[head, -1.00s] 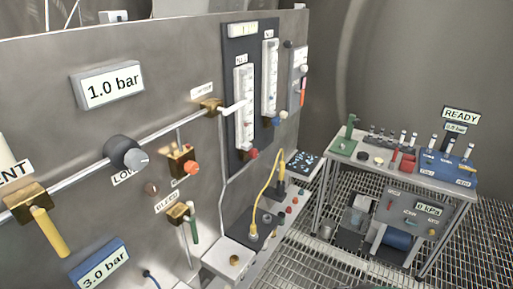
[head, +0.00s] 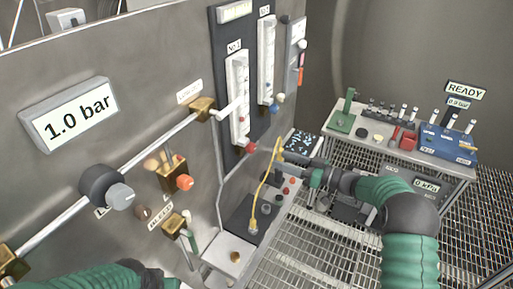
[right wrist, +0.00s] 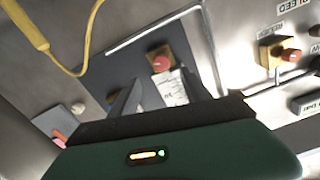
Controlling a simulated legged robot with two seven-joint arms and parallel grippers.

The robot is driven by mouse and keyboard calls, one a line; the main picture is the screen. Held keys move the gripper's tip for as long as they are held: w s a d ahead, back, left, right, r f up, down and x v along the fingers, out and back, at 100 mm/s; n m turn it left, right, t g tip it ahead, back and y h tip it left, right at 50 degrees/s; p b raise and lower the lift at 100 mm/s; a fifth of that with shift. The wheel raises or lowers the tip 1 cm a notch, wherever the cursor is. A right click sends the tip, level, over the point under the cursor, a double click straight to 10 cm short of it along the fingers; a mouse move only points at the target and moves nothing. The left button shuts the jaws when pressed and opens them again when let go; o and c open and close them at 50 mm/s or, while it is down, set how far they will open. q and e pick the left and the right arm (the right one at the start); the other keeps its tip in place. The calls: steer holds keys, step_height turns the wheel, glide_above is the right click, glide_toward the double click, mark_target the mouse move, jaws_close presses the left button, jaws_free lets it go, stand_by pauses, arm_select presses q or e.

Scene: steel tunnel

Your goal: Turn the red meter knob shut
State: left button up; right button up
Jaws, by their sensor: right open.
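The red meter knob (head: 250,147) sits at the foot of the left-hand flow meter (head: 238,100) on the dark panel. In the right wrist view the red knob (right wrist: 160,62) shows beyond my fingers, in line with the gap between them. My right gripper (head: 283,153) reaches in from the right, to the right of the knob and apart from it. Its two fingers (right wrist: 160,93) are spread, with nothing held. Part of my left arm shows at the bottom left, but its fingers do not show.
A yellow cable (head: 264,190) hangs close to my right gripper. A second meter (head: 266,65) stands right of the first. An orange-red knob on a brass valve (head: 172,172) is to the left. A bench (head: 350,125) with tools stands behind my right arm.

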mark_target(254, 149)
steer(key=x, duration=0.3)
steer(key=p+x, duration=0.1)
steer(key=x, duration=0.5)
steer(key=shift+r+p, duration=0.3)
steer(key=shift+w+a+f, duration=0.2)
steer(key=shift+w+a, duration=0.2)
steer(key=shift+a, duration=0.1)
steer(key=shift+s+a+r, duration=0.1)
steer(key=c, duration=0.4)
jaws_close()
